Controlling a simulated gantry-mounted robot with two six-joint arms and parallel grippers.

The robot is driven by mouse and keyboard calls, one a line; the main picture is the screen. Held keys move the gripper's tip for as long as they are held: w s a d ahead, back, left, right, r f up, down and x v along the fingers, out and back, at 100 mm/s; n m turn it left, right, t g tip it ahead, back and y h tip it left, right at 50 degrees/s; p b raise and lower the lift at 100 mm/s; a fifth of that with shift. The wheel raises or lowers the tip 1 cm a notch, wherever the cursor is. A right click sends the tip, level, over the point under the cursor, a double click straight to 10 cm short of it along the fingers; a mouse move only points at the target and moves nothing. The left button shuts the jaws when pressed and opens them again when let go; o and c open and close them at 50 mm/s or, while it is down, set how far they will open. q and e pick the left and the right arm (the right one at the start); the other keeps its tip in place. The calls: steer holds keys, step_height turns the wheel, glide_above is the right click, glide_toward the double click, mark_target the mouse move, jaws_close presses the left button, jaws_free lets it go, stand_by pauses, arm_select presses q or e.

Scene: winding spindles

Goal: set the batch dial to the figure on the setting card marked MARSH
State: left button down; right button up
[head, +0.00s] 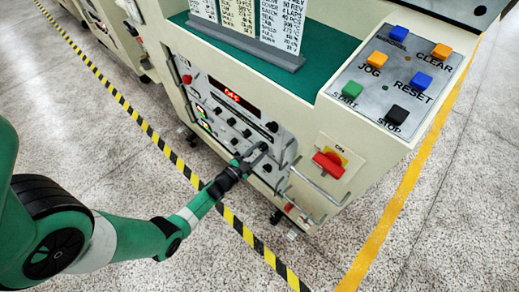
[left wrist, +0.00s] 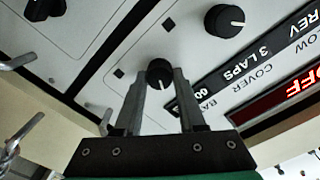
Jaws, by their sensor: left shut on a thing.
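My left gripper (head: 252,156) reaches the front control panel of the cream machine. In the left wrist view, its fingers (left wrist: 160,92) are shut on a round black knob (left wrist: 159,70) with a white pointer mark. No label on this knob is readable, so I cannot tell if it is the batch dial. Several white setting cards (head: 283,22) stand in a grey holder (head: 245,45) on the green top. Their upper parts are cut off by the frame, and I cannot see the name MARSH. My right gripper is not in view.
Another black knob (left wrist: 224,18) sits near the held one. Metal handles (head: 318,187) and a red switch (head: 328,165) are right of the gripper. Coloured buttons (head: 398,33) top the console. Floor in front is clear.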

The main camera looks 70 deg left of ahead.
arm_select(q)
steer(key=n, duration=0.3)
steer(key=shift+n+p, duration=0.35)
steer(key=shift+n, duration=0.05)
steer(key=n, duration=0.4)
steer(key=shift+p, duration=0.35)
steer(key=c, duration=0.5)
jaws_free()
steer(key=p+v, duration=0.4)
steer(key=v, duration=0.7)
steer(key=shift+s+d, duration=0.15)
steer(key=shift+s, duration=0.2)
